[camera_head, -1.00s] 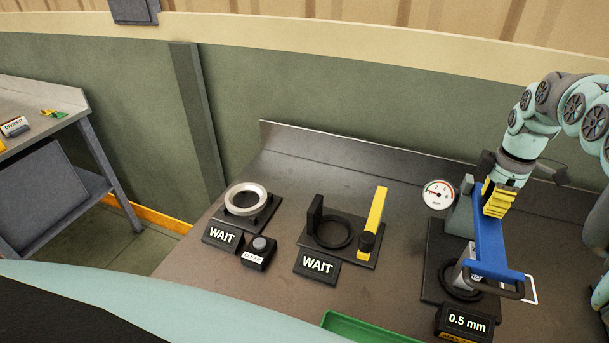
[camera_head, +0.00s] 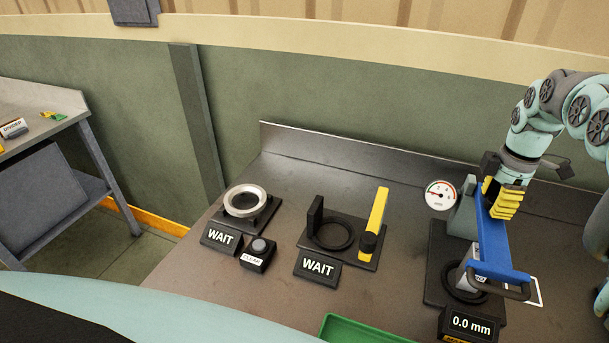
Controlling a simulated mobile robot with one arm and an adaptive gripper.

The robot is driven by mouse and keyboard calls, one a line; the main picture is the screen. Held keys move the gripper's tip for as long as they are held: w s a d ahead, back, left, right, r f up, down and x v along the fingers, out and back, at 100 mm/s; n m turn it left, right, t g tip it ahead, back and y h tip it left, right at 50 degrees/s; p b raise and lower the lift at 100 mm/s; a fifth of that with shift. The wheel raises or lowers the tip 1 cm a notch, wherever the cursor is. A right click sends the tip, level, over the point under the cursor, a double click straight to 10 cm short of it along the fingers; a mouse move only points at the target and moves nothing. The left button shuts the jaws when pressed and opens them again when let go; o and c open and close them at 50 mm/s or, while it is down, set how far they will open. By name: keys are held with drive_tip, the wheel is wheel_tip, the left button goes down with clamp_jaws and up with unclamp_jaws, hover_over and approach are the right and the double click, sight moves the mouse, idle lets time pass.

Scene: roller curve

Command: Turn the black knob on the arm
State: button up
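The blue arm (camera_head: 503,250) belongs to a fixture at the right of the bench, with a grey upright and a black base. My gripper (camera_head: 505,201), with yellow fingers, is at the blue arm's upper rear end, close against it or in front of it. I cannot tell whether the fingers are closed on anything. No black knob shows on the blue arm; the gripper covers that end. A black knob (camera_head: 368,242) shows at the near end of the yellow arm (camera_head: 376,214) on the middle fixture, away from my gripper.
A round gauge (camera_head: 441,195) sits left of the grey upright. The fixture's display (camera_head: 471,325) reads 0.0 mm. Two WAIT signs (camera_head: 318,267) front the other fixtures, beside a CLEAR button (camera_head: 260,246). A green tray (camera_head: 350,328) lies at the front edge.

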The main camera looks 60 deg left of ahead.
drive_tip(key=o, duration=0.4)
wheel_tip(320, 180, up, 12)
idle(0.6)
